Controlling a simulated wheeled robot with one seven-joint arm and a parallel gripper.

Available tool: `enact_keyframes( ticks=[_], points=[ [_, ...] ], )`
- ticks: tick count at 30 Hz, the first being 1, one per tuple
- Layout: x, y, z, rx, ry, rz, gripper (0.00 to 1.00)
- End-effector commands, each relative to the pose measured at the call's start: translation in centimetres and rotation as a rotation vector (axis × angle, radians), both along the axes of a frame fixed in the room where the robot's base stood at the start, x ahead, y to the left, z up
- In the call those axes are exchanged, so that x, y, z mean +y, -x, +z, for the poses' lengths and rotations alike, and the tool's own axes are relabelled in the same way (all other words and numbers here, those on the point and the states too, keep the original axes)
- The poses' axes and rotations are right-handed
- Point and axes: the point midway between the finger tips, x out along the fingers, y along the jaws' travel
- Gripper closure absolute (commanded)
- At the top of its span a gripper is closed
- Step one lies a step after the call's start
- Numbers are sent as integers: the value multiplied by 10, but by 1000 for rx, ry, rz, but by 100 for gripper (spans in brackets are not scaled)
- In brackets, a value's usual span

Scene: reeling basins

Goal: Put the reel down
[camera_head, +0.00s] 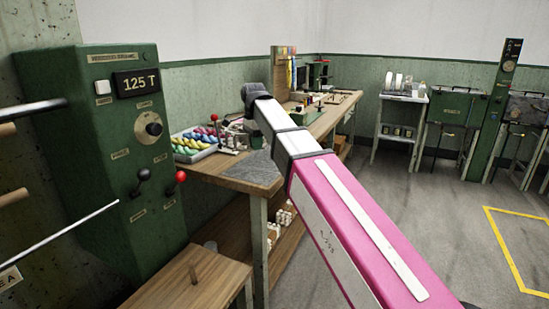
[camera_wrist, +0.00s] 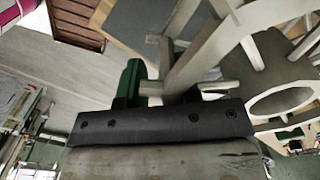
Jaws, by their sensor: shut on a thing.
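The reel (camera_wrist: 193,62) is a pale frame of bars and spokes with a rounded part at the right of the wrist view. My gripper (camera_wrist: 158,88) has green fingers on either side of one of its pale bars and is shut on it. Part of the reel runs out of the wrist view. In the head view my arm reaches over the wooden bench (camera_head: 258,194), and its dark end hides the fingers. I cannot make out the reel there. A grey mat (camera_head: 256,169) lies on the near corner of the bench.
A tray of coloured skeins (camera_head: 193,147) stands on the bench left of the mat. A green control box (camera_head: 105,150) with levers rises at the left, near a low wooden table (camera_head: 190,278). A white shelf cart (camera_head: 402,117) stands at the back right. Grey floor is open at right.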

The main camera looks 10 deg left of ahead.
Motion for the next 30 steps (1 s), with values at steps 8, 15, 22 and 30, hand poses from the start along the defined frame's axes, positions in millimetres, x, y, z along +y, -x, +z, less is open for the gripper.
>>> enact_keyframes(
  ticks=[8, 15, 22, 30],
  points=[
    [-44, -37, -33, -1, -1, -2, 100],
    [-68, -56, -52, -2, -1, 0, 100],
    [-71, -57, -64, -1, -1, 2, 100],
    [-70, -57, -94, -1, -1, 2, 100]
  ],
)
